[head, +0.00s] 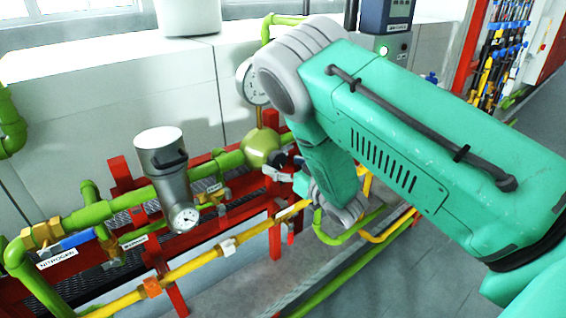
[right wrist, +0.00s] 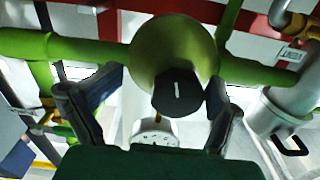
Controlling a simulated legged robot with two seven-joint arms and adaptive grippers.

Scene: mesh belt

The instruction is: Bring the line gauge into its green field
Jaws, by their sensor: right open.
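A round pressure gauge (head: 250,82) stands on a stem above an olive ball-shaped regulator (head: 258,147). My right arm hides part of its dial, and I cannot read its needle or a green field. In the right wrist view the gauge (right wrist: 154,137) is small and cut off by my gripper body. The regulator (right wrist: 165,48) carries a black knob (right wrist: 178,92) with a white mark. My right gripper (right wrist: 155,105) is open, its fingers on either side of the knob with visible gaps. In the head view the gripper (head: 282,168) is at the regulator. My left gripper is out of view.
A grey cylinder (head: 165,165) with a smaller dial (head: 184,218) stands left of the regulator. Green pipe (head: 132,199), yellow pipe (head: 190,262) and a red frame (head: 212,232) surround it. A blue-handled valve (head: 78,241) with a NITROGEN label is at left.

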